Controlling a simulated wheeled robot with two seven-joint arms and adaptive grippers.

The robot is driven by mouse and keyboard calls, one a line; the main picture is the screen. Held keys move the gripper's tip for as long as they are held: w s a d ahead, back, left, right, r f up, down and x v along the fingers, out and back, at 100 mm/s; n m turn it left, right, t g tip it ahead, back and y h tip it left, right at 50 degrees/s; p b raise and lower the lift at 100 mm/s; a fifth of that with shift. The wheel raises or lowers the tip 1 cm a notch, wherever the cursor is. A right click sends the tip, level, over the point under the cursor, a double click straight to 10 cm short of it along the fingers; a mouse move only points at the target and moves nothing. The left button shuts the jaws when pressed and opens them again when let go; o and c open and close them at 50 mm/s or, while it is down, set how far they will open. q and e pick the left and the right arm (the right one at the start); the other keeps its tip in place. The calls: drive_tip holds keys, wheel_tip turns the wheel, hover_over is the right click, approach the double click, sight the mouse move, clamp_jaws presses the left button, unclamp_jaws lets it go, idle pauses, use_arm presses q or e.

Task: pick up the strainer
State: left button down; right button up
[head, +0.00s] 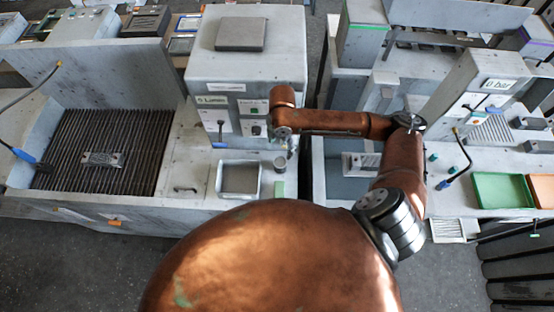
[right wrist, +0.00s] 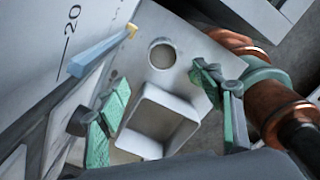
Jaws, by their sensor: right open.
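I cannot single out a strainer with certainty. A small round, cup-like piece or opening (head: 280,163) with a rim is on the grey counter below the central machine; in the right wrist view it shows as a pale ring (right wrist: 162,54). A square, open pale basin (head: 240,178) is beside it on the left, and it also shows in the right wrist view (right wrist: 158,122). My right gripper (right wrist: 158,88) is open, with green pads on its fingers. It appears above the counter, with the basin and the round piece seen between and beyond the fingers. My left gripper is not in view.
A blue handle (right wrist: 100,52) with a yellow end shows near the left finger. The grey machine (head: 247,60) rises behind the counter. A ribbed dark grill (head: 105,150) is at left; a green tray (head: 503,190) is at right.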

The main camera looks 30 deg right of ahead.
sight(281, 161)
drive_tip(key=f, duration=0.9)
drive_tip(key=shift+s+f+p, duration=0.2)
drive_tip(key=shift+f+p, duration=0.05)
drive_tip(key=shift+p, duration=0.1)
drive_tip(key=shift+d+f, duration=0.1)
drive_tip(key=shift+f, duration=2.45)
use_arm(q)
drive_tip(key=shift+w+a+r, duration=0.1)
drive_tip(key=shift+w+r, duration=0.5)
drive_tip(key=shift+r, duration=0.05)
use_arm(e)
drive_tip(key=shift+c, duration=0.5)
drive_tip(key=c, duration=1.2)
drive_tip(key=shift+r, duration=0.1)
